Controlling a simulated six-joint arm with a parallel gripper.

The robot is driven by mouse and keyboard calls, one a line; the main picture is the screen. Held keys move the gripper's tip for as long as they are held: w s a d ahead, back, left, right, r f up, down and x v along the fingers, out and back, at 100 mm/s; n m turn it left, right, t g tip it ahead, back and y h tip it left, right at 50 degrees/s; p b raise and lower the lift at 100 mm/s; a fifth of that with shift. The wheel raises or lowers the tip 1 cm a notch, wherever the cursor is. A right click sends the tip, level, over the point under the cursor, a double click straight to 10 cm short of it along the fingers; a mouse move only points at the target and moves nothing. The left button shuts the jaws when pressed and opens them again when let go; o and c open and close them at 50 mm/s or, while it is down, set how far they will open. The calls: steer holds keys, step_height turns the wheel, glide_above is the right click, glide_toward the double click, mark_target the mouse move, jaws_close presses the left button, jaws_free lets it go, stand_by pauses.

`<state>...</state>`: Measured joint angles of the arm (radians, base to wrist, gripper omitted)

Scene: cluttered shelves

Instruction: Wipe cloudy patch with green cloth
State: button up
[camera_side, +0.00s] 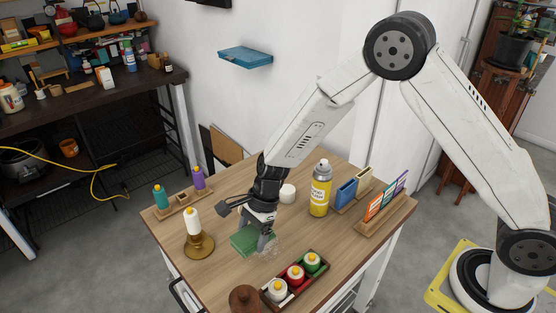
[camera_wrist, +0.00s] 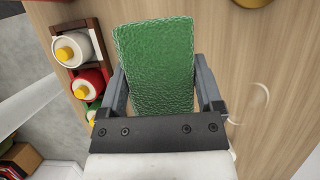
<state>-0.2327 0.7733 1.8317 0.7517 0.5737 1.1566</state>
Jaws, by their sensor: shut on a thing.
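The green cloth (camera_side: 246,242) is a thick, textured green block-like pad over the wooden table. My gripper (camera_side: 264,235) is shut on it, pointing down. In the wrist view the cloth (camera_wrist: 155,65) sits between the two grey fingers of my gripper (camera_wrist: 162,95) and extends beyond their tips. The cloudy patch (camera_side: 274,246) shows as a whitish smear on the tabletop, just right of the cloth and beside the fingers. I cannot tell whether the cloth touches the tabletop; part of the patch may be hidden behind my gripper.
A tray of capped bottles (camera_side: 322,268) stands close in front and right of the patch. A yellow spray can (camera_side: 320,190) and a white cup (camera_side: 287,192) are behind. A brown lidded pot (camera_side: 245,299) is at the front edge.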

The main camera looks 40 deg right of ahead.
mark_target(273, 244)
steer(key=shift+f, duration=2.8)
steer(key=shift+f, duration=0.6)
steer(key=shift+d, duration=0.1)
steer(key=shift+d+r, duration=0.1)
steer(key=shift+d, duration=1.05)
steer(key=shift+d, duration=0.1)
steer(key=shift+d, duration=1.15)
steer(key=shift+d, duration=0.1)
steer(key=shift+d, duration=1.15)
